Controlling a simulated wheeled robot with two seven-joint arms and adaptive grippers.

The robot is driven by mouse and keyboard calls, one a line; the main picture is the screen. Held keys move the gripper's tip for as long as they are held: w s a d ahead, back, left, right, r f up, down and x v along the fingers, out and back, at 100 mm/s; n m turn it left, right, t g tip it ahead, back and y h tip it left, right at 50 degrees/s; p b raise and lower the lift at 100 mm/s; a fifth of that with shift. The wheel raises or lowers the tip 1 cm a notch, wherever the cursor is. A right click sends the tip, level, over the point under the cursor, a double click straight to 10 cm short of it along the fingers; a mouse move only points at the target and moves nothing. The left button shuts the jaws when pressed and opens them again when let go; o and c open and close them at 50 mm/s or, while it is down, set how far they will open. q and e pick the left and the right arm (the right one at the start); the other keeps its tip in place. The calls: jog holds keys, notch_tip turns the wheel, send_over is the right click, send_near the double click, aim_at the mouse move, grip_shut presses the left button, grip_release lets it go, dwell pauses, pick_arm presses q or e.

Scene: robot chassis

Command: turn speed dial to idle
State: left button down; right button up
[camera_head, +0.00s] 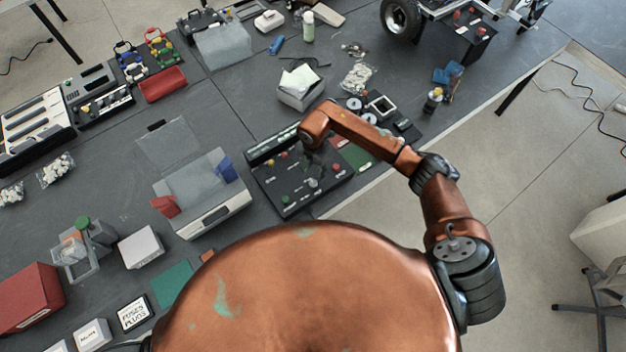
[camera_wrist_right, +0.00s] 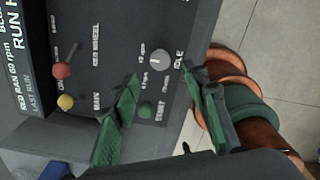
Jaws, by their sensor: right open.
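The speed dial is a round light-grey knob (camera_wrist_right: 160,62) on a dark control panel (camera_wrist_right: 110,30). In the right wrist view the word IDLE is printed to its right and smaller rpm marks lie around it; I cannot tell where it points. My right gripper (camera_wrist_right: 160,78) is open, its green fingers on either side of the dial's near side, with no clear contact. In the head view the panel (camera_head: 275,190) lies near the table's front edge, the dial (camera_head: 313,183) shows small, and my right gripper (camera_head: 316,164) is over the panel. My left gripper is out of view.
A red-knobbed lever (camera_wrist_right: 62,70), a yellow knob (camera_wrist_right: 66,102) and a green START button (camera_wrist_right: 146,110) are also on the panel. An open clear-lidded box (camera_head: 205,205) stands left of it; a grey bin (camera_head: 300,92) stands behind it.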

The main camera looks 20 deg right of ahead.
aim_at(313, 182)
notch_tip(313, 182, down, 7)
jog(key=shift+f+p, duration=0.2)
jog(key=shift+p, duration=0.3)
jog(key=shift+c, duration=0.6)
grip_shut()
